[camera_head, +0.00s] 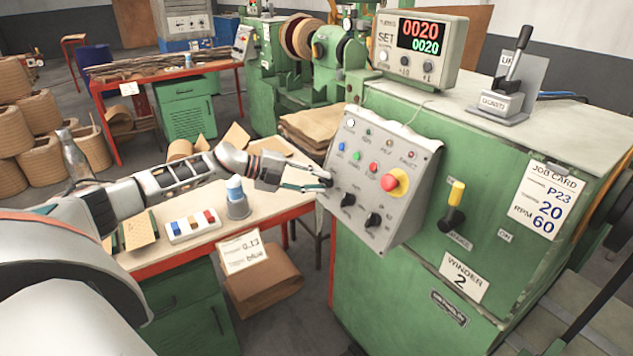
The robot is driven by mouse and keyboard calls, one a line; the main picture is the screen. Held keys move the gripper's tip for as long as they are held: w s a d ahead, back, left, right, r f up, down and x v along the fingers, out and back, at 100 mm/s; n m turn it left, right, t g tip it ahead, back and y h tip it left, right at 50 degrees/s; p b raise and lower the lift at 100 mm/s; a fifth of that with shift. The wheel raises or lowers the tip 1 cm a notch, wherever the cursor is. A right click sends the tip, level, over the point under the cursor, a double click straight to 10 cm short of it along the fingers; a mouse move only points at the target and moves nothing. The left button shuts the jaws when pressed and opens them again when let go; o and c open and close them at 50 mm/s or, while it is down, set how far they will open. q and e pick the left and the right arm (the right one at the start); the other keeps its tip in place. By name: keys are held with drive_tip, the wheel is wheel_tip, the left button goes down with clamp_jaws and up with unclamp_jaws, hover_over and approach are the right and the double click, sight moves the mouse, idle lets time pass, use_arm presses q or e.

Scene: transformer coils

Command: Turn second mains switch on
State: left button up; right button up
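The green machine with the "WINDER 2" plate (463,276) stands at the right. A yellow-handled black lever switch (454,207) is on its front face, handle pointing up, with a small "ON" label (505,235) to its right. The label below the lever is too small to read surely. A grey control panel (401,221) to its left carries a red knob on yellow, coloured buttons and black rotary switches (348,199). My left gripper (325,183) is at the panel's left edge, well left of the lever. Its finger gap and any contact with the panel are unclear. My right gripper is not in view.
A red-edged workbench (262,212) lies under my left arm, with a blue-capped container (235,190) and a tray of coloured pieces (192,228). A counter display (418,46) and a grey lever unit (501,103) stand on the machine. Space before the lever is clear.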

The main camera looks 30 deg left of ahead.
use_arm(q)
drive_tip(key=v, duration=1.2)
idle(0.4)
drive_tip(key=s+d+f+n+t, duration=0.2)
drive_tip(key=s+d+f+n, duration=0.15)
drive_tip(key=d+f, duration=0.75)
drive_tip(key=s+d+f+n+t, duration=0.2)
drive_tip(key=d+f+n, duration=0.3)
drive_tip(key=d+f, duration=0.65)
drive_tip(key=s+d+f+n+g+y, duration=0.1)
drive_tip(key=s+d+f+n+y, duration=0.2)
drive_tip(key=s, duration=0.7)
drive_tip(key=s+d+f+n+g+y, duration=0.1)
drive_tip(key=s+d+f+n+y, duration=0.3)
drive_tip(key=s+d+f+n, duration=0.2)
drive_tip(key=s+f+n, duration=0.2)
drive_tip(key=s+n, duration=0.2)
drive_tip(key=shift+g, duration=0.4)
